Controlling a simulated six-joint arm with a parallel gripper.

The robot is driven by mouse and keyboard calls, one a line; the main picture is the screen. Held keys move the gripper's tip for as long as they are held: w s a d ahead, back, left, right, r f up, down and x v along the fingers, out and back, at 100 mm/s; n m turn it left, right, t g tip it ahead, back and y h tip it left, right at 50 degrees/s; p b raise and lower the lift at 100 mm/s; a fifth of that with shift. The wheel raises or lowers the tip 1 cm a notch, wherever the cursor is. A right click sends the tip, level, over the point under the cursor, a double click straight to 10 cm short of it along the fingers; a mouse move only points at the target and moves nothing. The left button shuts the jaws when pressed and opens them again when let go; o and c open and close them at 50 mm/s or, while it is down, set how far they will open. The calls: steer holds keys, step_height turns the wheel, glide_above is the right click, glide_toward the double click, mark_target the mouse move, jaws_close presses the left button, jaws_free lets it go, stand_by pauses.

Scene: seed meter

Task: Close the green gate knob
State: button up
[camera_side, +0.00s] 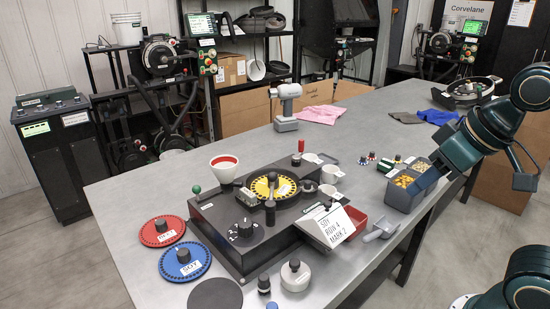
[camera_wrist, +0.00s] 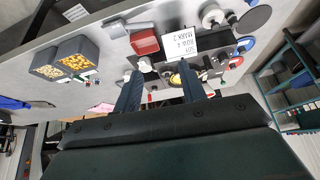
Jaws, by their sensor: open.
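The green gate knob (camera_side: 196,189) is a small green ball on a short stem at the left end of the dark seed meter base (camera_side: 222,226). I cannot tell how far its gate is open. My gripper (camera_wrist: 159,71) is open and empty in the wrist view, with two blue fingers apart. In the side view, my gripper (camera_side: 424,185) is at the right, above the two-part seed bin and well away from the green knob. The meter carries a yellow disc (camera_side: 262,185), a black pointer dial (camera_side: 245,230) and a white funnel cup with red inside (camera_side: 223,168).
A red disc (camera_side: 162,231) and a blue disc (camera_side: 185,262) lie left of the meter. A sign card (camera_side: 338,226), red tray (camera_side: 356,220), scoop (camera_side: 382,229) and grey seed bin (camera_side: 405,196) stand on the right. White weights (camera_side: 295,275) sit in front.

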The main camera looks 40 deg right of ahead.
steer(key=w+a+m+h, duration=0.1)
steer(key=w+a+m, duration=0.1)
steer(key=w, duration=0.8)
steer(key=t+h, duration=0.2)
steer(key=t, duration=0.5)
glide_toward(197, 188)
steer(key=v, duration=0.5)
steer(key=shift+s+a, duration=0.3)
steer(key=shift+s, duration=0.05)
steer(key=shift+f, duration=0.1)
steer(key=x, duration=1.3)
steer(key=shift+w+d, duration=0.2)
steer(key=shift+w, duration=0.2)
steer(key=shift+d, duration=0.1)
jaws_close()
